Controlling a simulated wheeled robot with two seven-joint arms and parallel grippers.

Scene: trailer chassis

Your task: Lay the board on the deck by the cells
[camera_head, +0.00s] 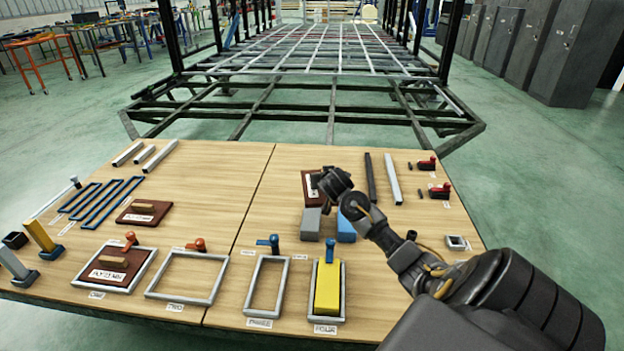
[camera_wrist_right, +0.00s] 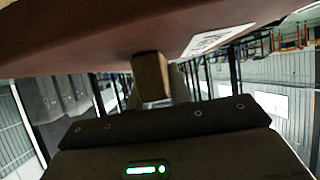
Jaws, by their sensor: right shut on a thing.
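My right gripper (camera_head: 330,184) is over the middle of the wooden deck (camera_head: 225,180), shut on the wooden handle (camera_wrist_right: 151,76) of a dark red-brown board. That board (camera_head: 308,186) is mostly hidden behind my wrist in the head view; its broad face with a white label fills the top of the right wrist view (camera_wrist_right: 110,35). The cells are grey frames along the near edge: the first (camera_head: 150,262) holds a similar board (camera_head: 118,255), the second (camera_head: 220,277) is empty, the third (camera_head: 253,287) is empty, and the fourth (camera_head: 342,295) holds a yellow block (camera_head: 328,288). My left gripper is not in view.
Another brown board (camera_head: 130,217) lies left on the deck. Blue frames (camera_head: 100,197) and grey bars (camera_head: 160,155) lie at the left and back. Grey (camera_head: 310,224) and blue blocks (camera_head: 346,228) stand below my gripper. The trailer chassis (camera_head: 300,105) is beyond. The deck's centre-left is clear.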

